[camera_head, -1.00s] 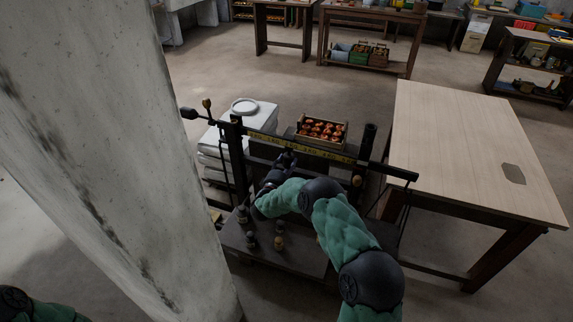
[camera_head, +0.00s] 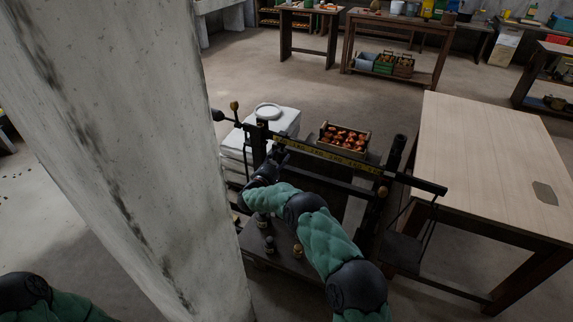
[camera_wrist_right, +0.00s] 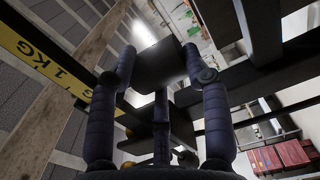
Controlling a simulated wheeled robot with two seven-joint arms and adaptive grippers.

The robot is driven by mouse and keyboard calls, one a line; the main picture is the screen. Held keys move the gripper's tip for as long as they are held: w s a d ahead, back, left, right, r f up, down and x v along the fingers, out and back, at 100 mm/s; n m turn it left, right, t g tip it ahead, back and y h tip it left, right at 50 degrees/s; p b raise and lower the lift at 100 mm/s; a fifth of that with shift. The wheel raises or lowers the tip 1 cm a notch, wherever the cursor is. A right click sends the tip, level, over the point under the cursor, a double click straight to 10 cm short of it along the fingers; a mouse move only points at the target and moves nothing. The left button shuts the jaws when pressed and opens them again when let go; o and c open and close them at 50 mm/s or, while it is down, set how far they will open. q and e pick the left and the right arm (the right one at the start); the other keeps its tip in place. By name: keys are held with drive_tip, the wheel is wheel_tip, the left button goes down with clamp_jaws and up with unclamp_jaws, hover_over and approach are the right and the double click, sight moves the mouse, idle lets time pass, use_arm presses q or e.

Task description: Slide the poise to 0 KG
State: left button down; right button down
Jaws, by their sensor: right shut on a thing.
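The beam scale has a dark beam with a yellow number strip (camera_head: 330,153) running between two dark uprights. My right gripper (camera_head: 279,156) is at the strip's left end, close beside the left upright (camera_head: 260,145). In the right wrist view my right gripper (camera_wrist_right: 158,58) has its fingers closed on the sides of a dark block, the poise (camera_wrist_right: 160,68). The strip (camera_wrist_right: 38,58) there reads 1 KG, left of the fingers. The poise's exact mark cannot be read; the gripper hides it in the head view. Only part of my left arm shows at bottom left; its gripper is out of view.
A crate of red-orange fruit (camera_head: 344,139) stands behind the beam. Several small weights (camera_head: 270,243) stand on the dark base below my right arm. A concrete pillar (camera_head: 130,130) fills the left side. A wooden table (camera_head: 480,150) stands right; a white stack (camera_head: 285,122) stands behind.

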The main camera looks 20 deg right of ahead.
drive_tip(key=shift+w+r, duration=0.25)
drive_tip(key=shift+r, duration=0.4)
drive_tip(key=c, duration=0.9)
unclamp_jaws()
drive_tip(key=shift+c, duration=0.2)
drive_tip(key=o, duration=0.5)
drive_tip(key=shift+w, duration=0.1)
drive_tip(key=shift+a+f, duration=0.1)
drive_tip(key=shift+f, duration=0.2)
